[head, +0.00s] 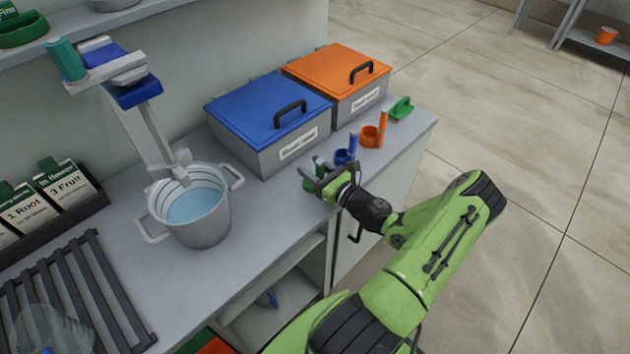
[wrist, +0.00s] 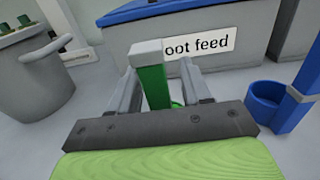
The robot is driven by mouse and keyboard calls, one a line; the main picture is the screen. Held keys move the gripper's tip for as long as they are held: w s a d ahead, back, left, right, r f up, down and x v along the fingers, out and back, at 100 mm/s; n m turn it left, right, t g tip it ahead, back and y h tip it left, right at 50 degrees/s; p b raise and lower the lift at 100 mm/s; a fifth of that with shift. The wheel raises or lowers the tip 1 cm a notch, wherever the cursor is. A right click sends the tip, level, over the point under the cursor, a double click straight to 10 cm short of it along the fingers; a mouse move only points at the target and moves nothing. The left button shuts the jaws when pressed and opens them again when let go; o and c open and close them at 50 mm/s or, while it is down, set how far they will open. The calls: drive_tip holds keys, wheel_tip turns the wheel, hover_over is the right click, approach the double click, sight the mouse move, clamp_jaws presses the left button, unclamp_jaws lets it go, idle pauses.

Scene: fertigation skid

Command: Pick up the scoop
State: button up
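A green scoop (head: 309,185) stands on the counter's front part, partly hidden by my gripper (head: 313,172). In the wrist view its upright green handle (wrist: 154,88) with a pale top stands between my two fingers (wrist: 158,88). The fingers are apart, one on each side of the handle, and a gap shows on the right side. I cannot tell whether the left finger touches it. A blue scoop (head: 344,156) and an orange scoop (head: 372,135) stand farther right along the counter; the blue one also shows in the wrist view (wrist: 265,103).
A blue-lidded bin (head: 268,106) and an orange-lidded bin (head: 337,70) stand behind the scoops. A grey bucket of water (head: 205,222) is to the left, under a bracketed post. A green handled piece (head: 401,108) lies at the far right end. The counter between bucket and gripper is clear.

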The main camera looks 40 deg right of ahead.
clamp_jaws()
